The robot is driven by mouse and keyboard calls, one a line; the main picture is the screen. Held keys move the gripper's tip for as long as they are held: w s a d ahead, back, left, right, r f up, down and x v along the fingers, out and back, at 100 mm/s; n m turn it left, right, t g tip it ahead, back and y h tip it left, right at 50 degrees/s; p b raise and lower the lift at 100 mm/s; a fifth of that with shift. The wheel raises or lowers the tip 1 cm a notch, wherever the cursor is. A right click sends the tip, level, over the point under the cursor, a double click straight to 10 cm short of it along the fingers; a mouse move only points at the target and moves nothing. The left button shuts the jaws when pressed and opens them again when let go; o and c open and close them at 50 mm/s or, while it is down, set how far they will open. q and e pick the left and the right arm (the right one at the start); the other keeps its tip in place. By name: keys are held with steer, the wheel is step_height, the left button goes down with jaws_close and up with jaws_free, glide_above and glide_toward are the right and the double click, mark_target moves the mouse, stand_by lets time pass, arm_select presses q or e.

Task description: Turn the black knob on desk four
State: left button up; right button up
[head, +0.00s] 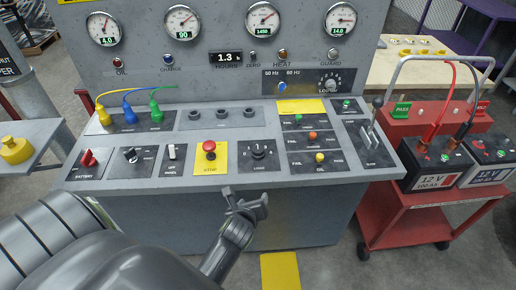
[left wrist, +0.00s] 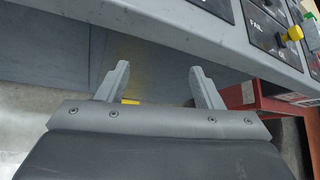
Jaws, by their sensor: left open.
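A grey control desk (head: 210,184) stands in front of me; I see no number on it that I can read. A black knob (head: 259,152) sits on its front row, right of a red mushroom button (head: 209,150) on a yellow plate. Another black rotary knob (head: 130,155) sits further left. My left gripper (head: 247,203) is open and empty, in front of the desk edge and below the right-hand front knob, apart from it. Its two open fingers also show in the left wrist view (left wrist: 157,88), with the desk edge beyond. My right gripper is out of view.
Cables plug into the desk's back left. An upright gauge panel (head: 220,35) rises behind. A red cart (head: 405,205) with batteries (head: 437,166) stands at the right. Floor between desk and cart is clear.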

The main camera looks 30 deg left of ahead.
mark_target(258, 151)
arm_select(q)
step_height(258, 151, up, 12)
steer(key=a+m+t+y, duration=0.1)
steer(key=m+t+y, duration=0.1)
steer(key=m, duration=0.2)
steer(key=x, duration=1.8)
steer(key=shift+w+d+f+p, duration=0.1)
steer(key=shift+w+f+p, duration=0.05)
steer(key=shift+f+p, duration=0.2)
steer(key=shift+c, duration=0.2)
steer(key=c, duration=0.9)
